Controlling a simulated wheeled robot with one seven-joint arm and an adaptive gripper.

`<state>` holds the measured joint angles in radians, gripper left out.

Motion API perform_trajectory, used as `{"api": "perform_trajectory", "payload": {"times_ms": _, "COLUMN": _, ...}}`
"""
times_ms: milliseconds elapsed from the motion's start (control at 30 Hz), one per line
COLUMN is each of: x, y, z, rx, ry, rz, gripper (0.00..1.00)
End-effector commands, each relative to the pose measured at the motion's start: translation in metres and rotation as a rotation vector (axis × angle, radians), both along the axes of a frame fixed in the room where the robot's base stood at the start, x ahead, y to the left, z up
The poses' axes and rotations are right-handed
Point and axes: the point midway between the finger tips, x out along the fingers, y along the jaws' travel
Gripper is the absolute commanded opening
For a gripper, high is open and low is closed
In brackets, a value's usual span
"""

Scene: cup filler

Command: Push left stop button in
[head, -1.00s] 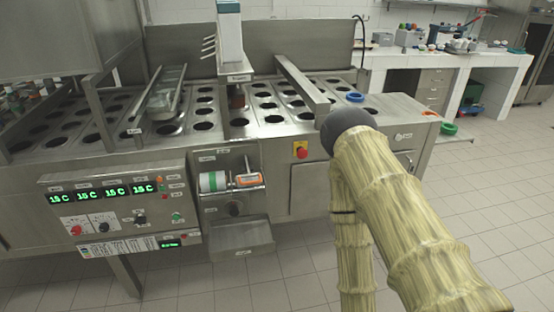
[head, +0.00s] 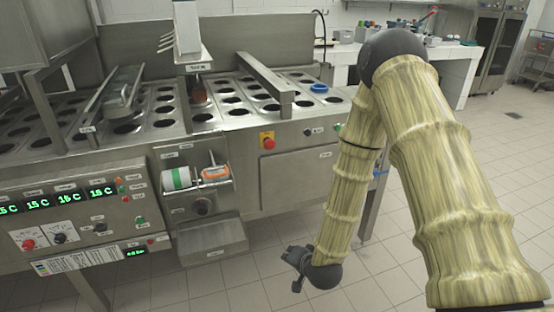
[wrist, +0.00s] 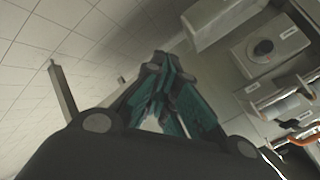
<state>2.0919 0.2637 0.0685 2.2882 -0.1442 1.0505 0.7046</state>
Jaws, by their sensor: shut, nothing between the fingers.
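A red stop button (head: 267,143) on a yellow plate sits on the machine's steel front, right of the middle bay, in the head view. I see no second button on a yellow plate, so I cannot tell whether this is the left one. My gripper (head: 296,284) hangs low over the floor in front of the machine, well below the button and a little to its right, touching nothing. In the wrist view my gripper (wrist: 160,75) has its teal fingers together with nothing between them. The button cannot be made out in the wrist view.
The control panel (head: 85,208) with green displays and red and green knobs is at the left. A bay with rolls (head: 180,178) and an open steel tray (head: 210,240) stick out left of my gripper. The tiled floor (head: 440,150) is free on the right.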

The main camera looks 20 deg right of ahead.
Motion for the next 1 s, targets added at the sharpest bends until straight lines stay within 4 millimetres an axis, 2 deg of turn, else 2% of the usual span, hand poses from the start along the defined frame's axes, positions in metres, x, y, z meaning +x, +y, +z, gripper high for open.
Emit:
{"api": "perform_trajectory", "payload": {"times_ms": 33, "x": 0.030, "y": -0.006, "z": 0.019, "rx": 0.067, "ry": -0.088, "rz": -0.054, "gripper": 0.00}}
{"api": "perform_trajectory", "payload": {"times_ms": 100, "x": 0.064, "y": -0.013, "z": 0.053, "rx": 0.169, "ry": -0.199, "rz": -0.121, "gripper": 0.00}}
{"api": "perform_trajectory", "payload": {"times_ms": 200, "x": 0.103, "y": -0.025, "z": 0.103, "rx": 0.313, "ry": -0.344, "rz": -0.195, "gripper": 0.00}}
{"api": "perform_trajectory", "payload": {"times_ms": 300, "x": 0.129, "y": -0.036, "z": 0.148, "rx": 0.438, "ry": -0.463, "rz": -0.242, "gripper": 0.00}}
{"api": "perform_trajectory", "payload": {"times_ms": 433, "x": 0.146, "y": -0.046, "z": 0.189, "rx": 0.553, "ry": -0.562, "rz": -0.273, "gripper": 0.00}}
{"api": "perform_trajectory", "payload": {"times_ms": 500, "x": 0.151, "y": -0.049, "z": 0.202, "rx": 0.589, "ry": -0.593, "rz": -0.280, "gripper": 0.00}}
{"api": "perform_trajectory", "payload": {"times_ms": 600, "x": 0.154, "y": -0.051, "z": 0.211, "rx": 0.615, "ry": -0.611, "rz": -0.285, "gripper": 0.00}}
{"api": "perform_trajectory", "payload": {"times_ms": 1000, "x": 0.156, "y": -0.051, "z": 0.212, "rx": 0.616, "ry": -0.612, "rz": -0.285, "gripper": 0.00}}
